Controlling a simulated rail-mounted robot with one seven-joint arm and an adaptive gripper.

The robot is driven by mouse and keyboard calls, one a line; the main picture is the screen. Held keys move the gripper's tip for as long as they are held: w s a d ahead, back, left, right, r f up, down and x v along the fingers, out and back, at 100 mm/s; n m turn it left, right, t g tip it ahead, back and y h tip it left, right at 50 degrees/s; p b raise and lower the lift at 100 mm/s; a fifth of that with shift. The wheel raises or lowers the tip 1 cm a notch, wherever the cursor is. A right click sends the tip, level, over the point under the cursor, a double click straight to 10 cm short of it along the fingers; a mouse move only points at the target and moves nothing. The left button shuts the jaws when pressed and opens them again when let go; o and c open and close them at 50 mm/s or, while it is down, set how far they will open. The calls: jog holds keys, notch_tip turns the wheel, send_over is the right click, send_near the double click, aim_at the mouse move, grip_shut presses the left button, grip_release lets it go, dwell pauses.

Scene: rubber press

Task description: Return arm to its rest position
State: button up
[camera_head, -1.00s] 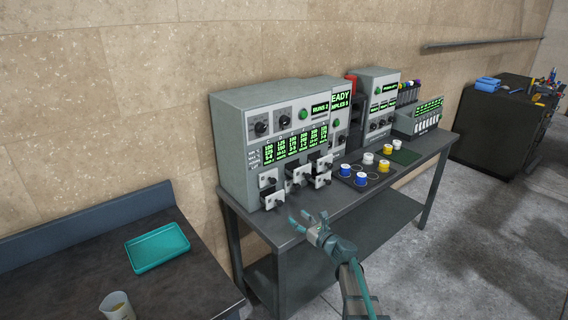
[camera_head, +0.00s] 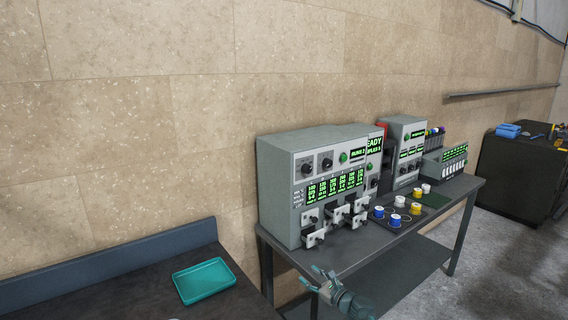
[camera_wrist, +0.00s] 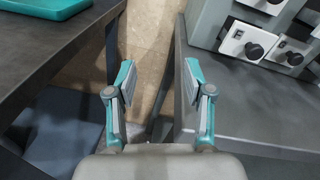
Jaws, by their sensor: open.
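My gripper (camera_head: 321,280) is low in the head view, in front of the near edge of the machine bench (camera_head: 290,262). In the wrist view the two teal-edged fingers (camera_wrist: 158,85) are spread apart with nothing between them. Beneath them lies the gap between the two tables, with the dark table (camera_wrist: 60,60) at left and the machine bench (camera_wrist: 235,95) at right. The fingers appear clear of both. Most of my arm is cut off by the bottom of the head view.
A grey press machine (camera_head: 315,185) with projecting drawers (camera_head: 314,238) stands near my gripper. Blue, white and yellow capped pots (camera_head: 395,220) sit on a black mat to its right. A teal tray (camera_head: 203,280) lies on the left table. A dark cabinet (camera_head: 515,175) stands far right.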

jog(key=s+a+f+n+g+h, duration=0.1)
jog(key=s+f+n+g+h, duration=0.1)
jog(key=s+f+n+g, duration=0.65)
jog(key=s+a+f+n+g+h, duration=0.1)
jog(key=s+f+n+g+h, duration=0.15)
jog(key=s+f+n, duration=1.1)
jog(key=s+d+f+n+g+h, duration=0.1)
jog(key=s+f, duration=0.4)
jog(key=s, duration=0.8)
jog(key=s+d+f+n+g+h+b, duration=0.1)
jog(key=s+d+f+g+h, duration=0.2)
jog(key=s, duration=1)
jog(key=s+d+f+n+g+h, duration=0.1)
jog(key=s+d+f+g+h, duration=0.1)
jog(key=s+d+f+g, duration=0.3)
jog(key=s+f, duration=0.3)
jog(key=s, duration=0.4)
jog(key=shift+s+h+b, duration=0.3)
jog(key=shift+s+h, duration=0.05)
jog(key=shift+s, duration=0.05)
jog(key=shift+c, duration=0.3)
